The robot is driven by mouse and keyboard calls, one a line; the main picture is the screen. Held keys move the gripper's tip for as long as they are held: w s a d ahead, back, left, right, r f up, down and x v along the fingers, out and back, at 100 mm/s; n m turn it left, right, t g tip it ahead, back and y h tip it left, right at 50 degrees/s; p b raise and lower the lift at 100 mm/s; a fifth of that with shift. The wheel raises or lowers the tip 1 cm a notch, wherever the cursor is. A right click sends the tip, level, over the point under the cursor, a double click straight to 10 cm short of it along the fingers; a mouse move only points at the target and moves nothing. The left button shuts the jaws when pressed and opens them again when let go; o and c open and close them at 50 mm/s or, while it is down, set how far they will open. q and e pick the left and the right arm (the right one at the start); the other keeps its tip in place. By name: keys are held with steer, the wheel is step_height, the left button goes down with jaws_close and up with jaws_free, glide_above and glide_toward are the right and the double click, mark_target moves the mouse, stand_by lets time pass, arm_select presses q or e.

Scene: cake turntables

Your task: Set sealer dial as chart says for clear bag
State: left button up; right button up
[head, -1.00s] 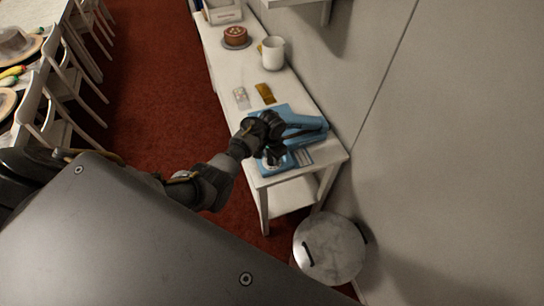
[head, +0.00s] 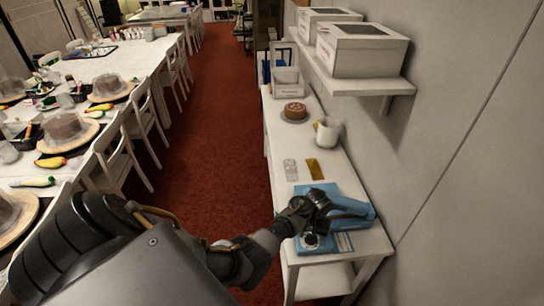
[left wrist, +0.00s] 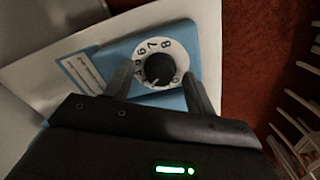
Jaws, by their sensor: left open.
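The blue sealer (head: 352,203) stands on the near end of the white side table. Its dial (head: 311,240) is on the front corner. In the left wrist view the dial (left wrist: 160,69) has a black knob on a white ring; 6, 7 and 8 are readable, and the setting is unclear. A lined chart label (head: 343,242) sits beside the dial, too small to read; it also shows in the left wrist view (left wrist: 80,72). My left gripper (left wrist: 159,86) is open, its fingers on either side of the dial, contact unclear. A clear bag (head: 290,170) lies behind the sealer.
A gold bag (head: 314,169) lies beside the clear one. A shelf with white boxes (head: 362,50) overhangs the table (head: 350,178) on the right. Chairs and a long table line the left.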

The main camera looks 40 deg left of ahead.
mark_target(290, 266)
arm_select(q)
steer(key=n, duration=0.3)
steer(key=shift+n, duration=0.4)
step_height(290, 266, up, 10)
steer(key=b, duration=0.2)
steer(key=s+f+m+b, duration=0.1)
steer(key=s+f, duration=0.3)
steer(key=f, duration=0.1)
steer(key=s+f+m+b, duration=0.1)
steer(key=s+f, duration=0.3)
steer(key=f, duration=0.1)
steer(key=s+f+m+t+b, duration=0.1)
steer(key=s+f+b, duration=0.1)
steer(key=s+f, duration=0.2)
step_height(290, 266, down, 2)
steer(key=shift+f+m, duration=0.1)
steer(key=shift+m, duration=0.2)
steer(key=s+f+m+b, duration=0.1)
steer(key=s+f+b, duration=0.2)
steer(key=s+f, duration=0.3)
steer(key=s+d+f+m+b, duration=0.1)
steer(key=s+f+b, duration=0.3)
steer(key=f, duration=1.3)
steer(key=shift+s+d+m, duration=0.25)
steer(key=shift+s+m, duration=0.35)
steer(key=shift+s, duration=0.6)
